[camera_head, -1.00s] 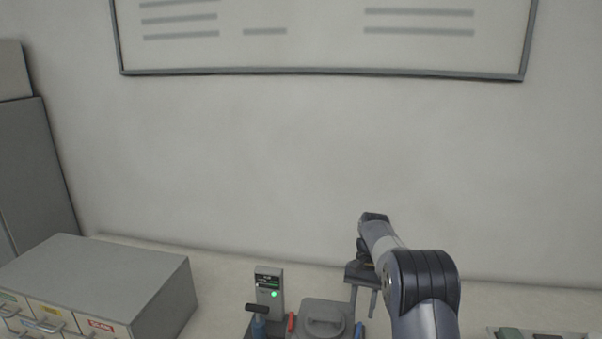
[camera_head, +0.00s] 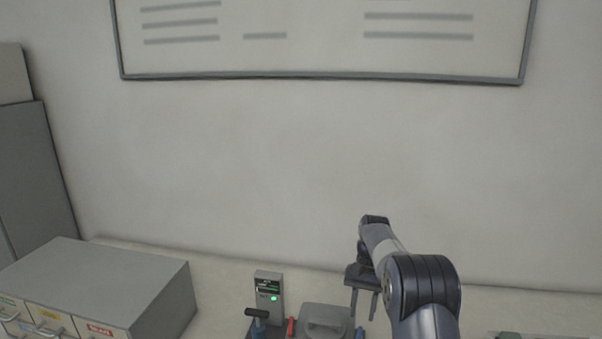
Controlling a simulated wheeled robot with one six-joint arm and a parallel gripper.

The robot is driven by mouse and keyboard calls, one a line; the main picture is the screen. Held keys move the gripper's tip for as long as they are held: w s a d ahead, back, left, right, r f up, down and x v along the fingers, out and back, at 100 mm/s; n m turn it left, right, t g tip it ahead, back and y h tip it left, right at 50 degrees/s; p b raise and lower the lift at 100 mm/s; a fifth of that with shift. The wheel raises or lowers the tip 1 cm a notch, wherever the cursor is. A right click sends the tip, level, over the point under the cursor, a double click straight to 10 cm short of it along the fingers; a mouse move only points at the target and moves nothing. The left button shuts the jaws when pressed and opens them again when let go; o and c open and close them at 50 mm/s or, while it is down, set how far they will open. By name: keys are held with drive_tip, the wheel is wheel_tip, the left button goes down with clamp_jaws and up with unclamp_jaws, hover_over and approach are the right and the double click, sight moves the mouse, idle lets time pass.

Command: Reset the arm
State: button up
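My gripper (camera_head: 364,303) hangs at the end of my arm, pointing down, just right of the mounting press (camera_head: 325,321) at the bottom of the head view. Its two fingers are apart, with a gap between them and nothing visible in it. The press has a grey lid with a handle, and its lower part is cut off by the frame's edge. A control box (camera_head: 269,290) with a lit green light stands upright at the press's left. I cannot tell how far the fingertips are above the bench.
A grey drawer cabinet (camera_head: 113,280) stands on the bench at the left. A black-topped lever (camera_head: 257,318) is in front of the control box. A tray edge (camera_head: 525,335) shows at the bottom right. The wall and a framed board (camera_head: 320,75) are behind.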

sight(361, 332)
drive_tip(key=p+x, duration=0.1)
drive_tip(key=x, duration=0.3)
drive_tip(key=shift+s+a+f, duration=0.1)
drive_tip(key=shift+s+f, duration=0.15)
drive_tip(key=shift+d+m+y+b, duration=0.25)
drive_tip(key=shift+m+y+b, duration=0.15)
drive_tip(key=shift+m, duration=0.6)
drive_tip(key=m+t+y, duration=0.1)
drive_tip(key=m, duration=0.2)
drive_tip(key=shift+s+d+m+b, duration=0.15)
drive_tip(key=shift+m+b, duration=0.15)
drive_tip(key=shift+m, duration=0.1)
